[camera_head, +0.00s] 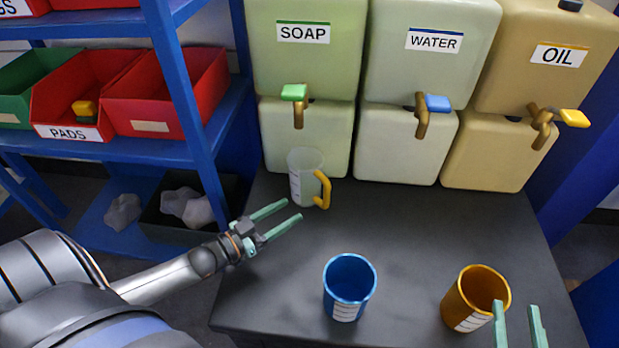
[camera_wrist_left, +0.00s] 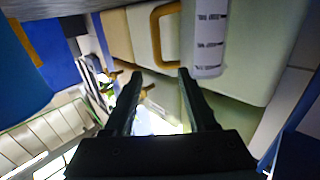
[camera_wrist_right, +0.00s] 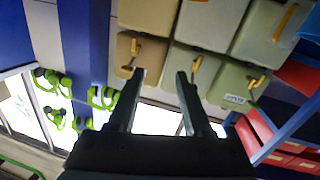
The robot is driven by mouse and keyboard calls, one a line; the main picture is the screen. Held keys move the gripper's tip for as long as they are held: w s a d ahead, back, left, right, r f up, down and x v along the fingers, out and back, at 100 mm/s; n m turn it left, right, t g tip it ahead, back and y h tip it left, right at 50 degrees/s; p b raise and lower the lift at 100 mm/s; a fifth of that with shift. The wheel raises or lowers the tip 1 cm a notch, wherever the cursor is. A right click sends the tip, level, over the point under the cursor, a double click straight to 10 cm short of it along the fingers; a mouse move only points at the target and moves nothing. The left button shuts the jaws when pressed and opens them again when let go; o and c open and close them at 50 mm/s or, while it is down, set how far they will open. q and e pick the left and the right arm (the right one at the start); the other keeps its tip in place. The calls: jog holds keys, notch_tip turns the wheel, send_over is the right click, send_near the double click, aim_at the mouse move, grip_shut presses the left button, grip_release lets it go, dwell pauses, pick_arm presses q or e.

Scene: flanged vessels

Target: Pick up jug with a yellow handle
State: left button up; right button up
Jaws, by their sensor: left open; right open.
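The clear jug (camera_head: 304,179) with a yellow handle (camera_head: 322,189) stands upright on the dark table, in front of the soap container. Its handle is on its right side. In the left wrist view the jug (camera_wrist_left: 210,40) and its handle (camera_wrist_left: 160,32) show at the top, beyond the fingertips. My left gripper (camera_head: 292,212) is open and empty, a little nearer to me than the jug and left of its handle, not touching it. My right gripper (camera_head: 517,308) is open and empty at the bottom right, beside the orange cup.
A blue cup (camera_head: 349,288) and an orange cup (camera_head: 474,299) stand on the table (camera_head: 400,230). Soap (camera_head: 305,60), water (camera_head: 428,50) and oil (camera_head: 540,60) containers with taps line the back. A blue shelf (camera_head: 180,90) with red bins stands at left.

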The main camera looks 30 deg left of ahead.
aim_at(327, 188)
pick_arm(q)
jog(key=b+x, duration=0.1)
jog(key=x, duration=0.3)
jog(key=b+x, duration=0.1)
jog(key=x, duration=0.3)
jog(key=b+x, duration=0.1)
jog(key=x, duration=0.3)
jog(key=shift+w+d+r, duration=0.15)
jog(key=shift+d+r, duration=0.05)
jog(key=shift+d, duration=0.25)
pick_arm(e)
jog(key=s+r+n+t+y, duration=0.2)
jog(key=r+n+y, duration=0.1)
jog(key=r, duration=0.5)
jog(key=s+a+r+n+t+y, duration=0.1)
jog(key=s+r+n+t+y, duration=0.2)
jog(key=r, duration=0.6)
jog(key=y, duration=0.2)
jog(key=shift+s+a+r+n+y, duration=0.25)
jog(key=shift+s+a+n+y, duration=0.05)
pick_arm(q)
grip_shut()
jog(key=shift+r, duration=0.1)
